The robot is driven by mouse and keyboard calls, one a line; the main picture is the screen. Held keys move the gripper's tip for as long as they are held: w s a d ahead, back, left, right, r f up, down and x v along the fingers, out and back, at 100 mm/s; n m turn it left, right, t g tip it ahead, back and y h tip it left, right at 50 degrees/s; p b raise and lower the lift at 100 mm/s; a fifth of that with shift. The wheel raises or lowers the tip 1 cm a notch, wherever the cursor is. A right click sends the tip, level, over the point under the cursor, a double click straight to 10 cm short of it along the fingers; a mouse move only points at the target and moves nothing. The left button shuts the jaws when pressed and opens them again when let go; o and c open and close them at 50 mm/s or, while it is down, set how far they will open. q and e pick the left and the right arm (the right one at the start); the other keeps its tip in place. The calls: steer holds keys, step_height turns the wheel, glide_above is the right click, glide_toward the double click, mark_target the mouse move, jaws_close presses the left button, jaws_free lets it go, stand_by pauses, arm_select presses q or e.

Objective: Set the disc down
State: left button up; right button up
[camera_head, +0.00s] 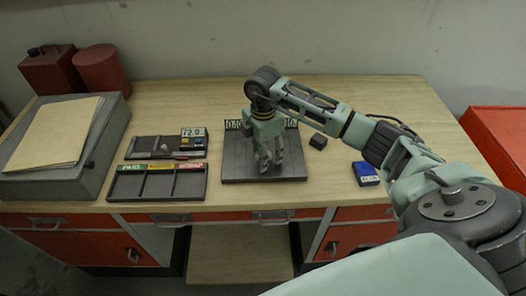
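My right gripper (271,165) comes in from the right and points down over a dark grey grooved plate (236,160) on the workbench. Its fingers are close to the plate's surface, but I cannot tell whether they touch it. No disc can be made out, neither between the fingers nor on the plate. The fingers and arm hide part of the plate and its back edge, and the finger gap is too small to read. My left gripper is not in view.
A three-section tray (157,198) with green, yellow and red labels lies left of the plate. Behind it is a dark tray (145,143) with a display (193,133). A small dark block (318,141) and blue box (366,174) lie right.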

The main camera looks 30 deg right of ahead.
steer(key=shift+r, duration=0.15)
steer(key=shift+r, duration=0.25)
step_height(320, 180, up, 12)
steer(key=b, duration=0.4)
steer(key=shift+f, duration=0.2)
